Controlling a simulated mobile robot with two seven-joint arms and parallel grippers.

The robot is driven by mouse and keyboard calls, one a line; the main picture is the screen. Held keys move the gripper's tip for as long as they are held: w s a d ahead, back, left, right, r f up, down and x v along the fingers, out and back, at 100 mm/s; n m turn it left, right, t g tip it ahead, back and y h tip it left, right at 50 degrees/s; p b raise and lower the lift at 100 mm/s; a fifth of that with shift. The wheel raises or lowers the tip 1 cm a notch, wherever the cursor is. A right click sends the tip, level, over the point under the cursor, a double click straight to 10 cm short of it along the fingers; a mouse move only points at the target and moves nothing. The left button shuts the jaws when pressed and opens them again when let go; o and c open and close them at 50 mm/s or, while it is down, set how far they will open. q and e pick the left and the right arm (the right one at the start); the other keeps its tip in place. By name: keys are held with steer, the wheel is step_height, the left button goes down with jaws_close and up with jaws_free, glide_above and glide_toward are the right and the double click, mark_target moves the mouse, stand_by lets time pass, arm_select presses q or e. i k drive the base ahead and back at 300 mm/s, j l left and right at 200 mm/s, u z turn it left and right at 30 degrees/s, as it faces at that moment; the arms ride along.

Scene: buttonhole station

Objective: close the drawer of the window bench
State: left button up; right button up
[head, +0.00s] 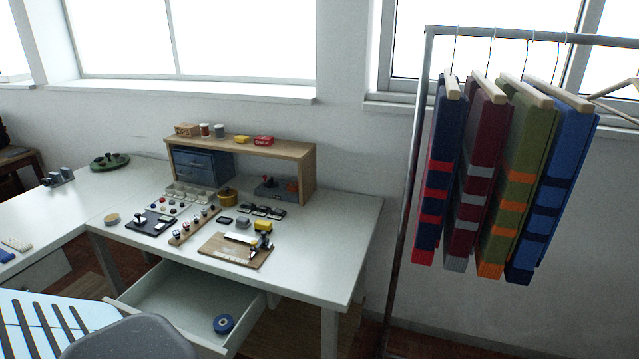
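The window bench (345,222) is a white table under the window, with a wooden shelf and small tools on its top. Its white drawer (180,305) is pulled well out below the front edge, toward the lower left. A grey chair back hides part of the drawer's front. Neither of my grippers shows in the head view.
A grey chair (130,338) and a pale blue slotted board (45,325) stand close in front of the drawer. A clothes rack (405,190) with several striped garments stands right of the bench. Another white table (60,210) adjoins at left.

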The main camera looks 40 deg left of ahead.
mark_target(190, 298)
steer(key=u, duration=2.4)
steer(key=i+l, duration=0.55)
steer(key=l, duration=0.15)
steer(key=j+u, duration=0.05)
